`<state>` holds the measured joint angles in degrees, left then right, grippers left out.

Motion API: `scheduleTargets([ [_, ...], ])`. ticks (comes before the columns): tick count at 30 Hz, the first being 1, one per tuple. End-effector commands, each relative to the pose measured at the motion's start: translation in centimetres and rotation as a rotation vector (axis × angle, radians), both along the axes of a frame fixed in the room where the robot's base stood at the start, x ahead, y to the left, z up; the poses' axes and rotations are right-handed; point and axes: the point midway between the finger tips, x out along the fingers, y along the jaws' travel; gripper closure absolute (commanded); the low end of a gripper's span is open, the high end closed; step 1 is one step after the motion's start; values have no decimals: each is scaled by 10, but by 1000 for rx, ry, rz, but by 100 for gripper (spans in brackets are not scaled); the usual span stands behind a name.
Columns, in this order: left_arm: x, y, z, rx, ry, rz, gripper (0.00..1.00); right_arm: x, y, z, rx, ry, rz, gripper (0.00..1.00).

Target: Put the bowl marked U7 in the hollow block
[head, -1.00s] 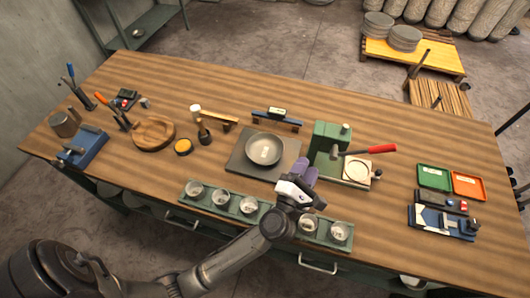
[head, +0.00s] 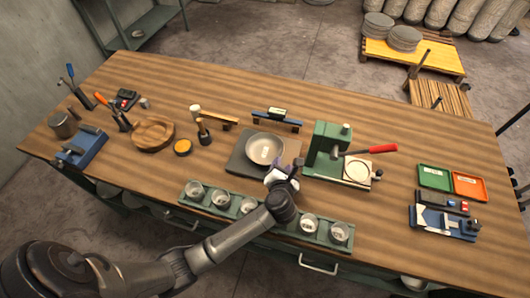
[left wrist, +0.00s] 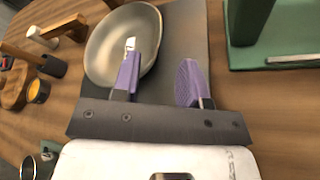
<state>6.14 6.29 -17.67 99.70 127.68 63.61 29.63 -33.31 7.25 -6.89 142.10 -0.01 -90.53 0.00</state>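A grey bowl (head: 265,147) sits on a dark flat slab (head: 240,164) at the middle of the table. The bowl (left wrist: 103,50) also shows in the left wrist view, with a small pale mark inside, too small to read. A round brown wooden block with a hollow top (head: 153,133) stands to the left. My left gripper (head: 284,177) is at the bowl's near right side. In the left wrist view its purple fingers (left wrist: 160,80) are apart and empty, one over the bowl's inside and one outside its rim. Whether they touch it I cannot tell. My right gripper is out of view.
A green tray of several cups (head: 275,227) lies along the front edge, under my left arm. A green press with a red handle (head: 330,145) stands right of the slab. A yellow tin (head: 183,147) and mallets stand between bowl and block. The right rear table is clear.

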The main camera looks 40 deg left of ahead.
Motion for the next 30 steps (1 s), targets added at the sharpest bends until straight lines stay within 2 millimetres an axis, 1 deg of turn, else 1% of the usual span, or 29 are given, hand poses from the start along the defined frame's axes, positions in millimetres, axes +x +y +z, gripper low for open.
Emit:
scheduleTargets([
  [3, 7, 6, -3, 2, 0, 0, 60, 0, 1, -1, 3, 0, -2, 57],
  [9, 14, 11, -5, 2, -1, -1, 60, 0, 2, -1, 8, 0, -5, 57],
  [15, 34, 28, -11, 5, -1, 0, 60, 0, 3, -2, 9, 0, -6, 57],
  [21, 48, 38, -17, 1, -1, -1, 60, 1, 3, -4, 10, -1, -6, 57],
  [30, 49, 39, -18, 1, 0, -1, 60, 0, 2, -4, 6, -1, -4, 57],
])
